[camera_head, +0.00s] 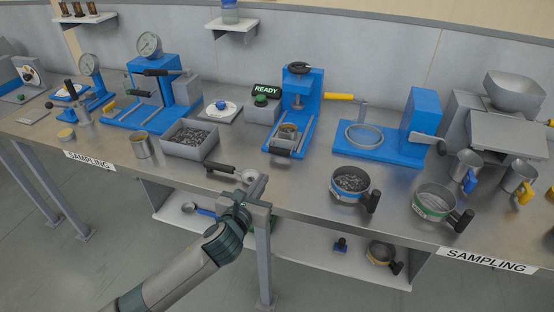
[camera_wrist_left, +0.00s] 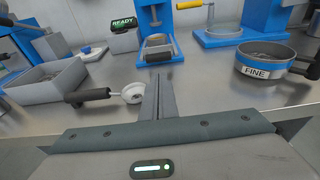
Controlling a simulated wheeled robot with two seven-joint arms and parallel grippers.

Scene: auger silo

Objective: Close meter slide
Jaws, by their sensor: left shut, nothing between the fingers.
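No part is labelled as the meter slide, so I cannot tell for sure which one it is. A blue upright device (camera_head: 302,100) stands in the middle of the bench, with a black-handled piece (camera_head: 280,151) at its front; it also shows in the left wrist view (camera_wrist_left: 158,58). My left gripper (camera_head: 259,187) is shut and empty at the bench's front edge, in front of that device and apart from it. Its closed fingers (camera_wrist_left: 157,98) point toward the device in the left wrist view. My right gripper is in neither view.
A black-handled scoop (camera_head: 249,176) lies just beyond my left fingers. A grey tray of dark pieces (camera_head: 190,153) is to the left. A sieve pan (camera_head: 350,183) and another pan (camera_head: 434,202) are to the right. A READY sign (camera_head: 266,91) stands behind.

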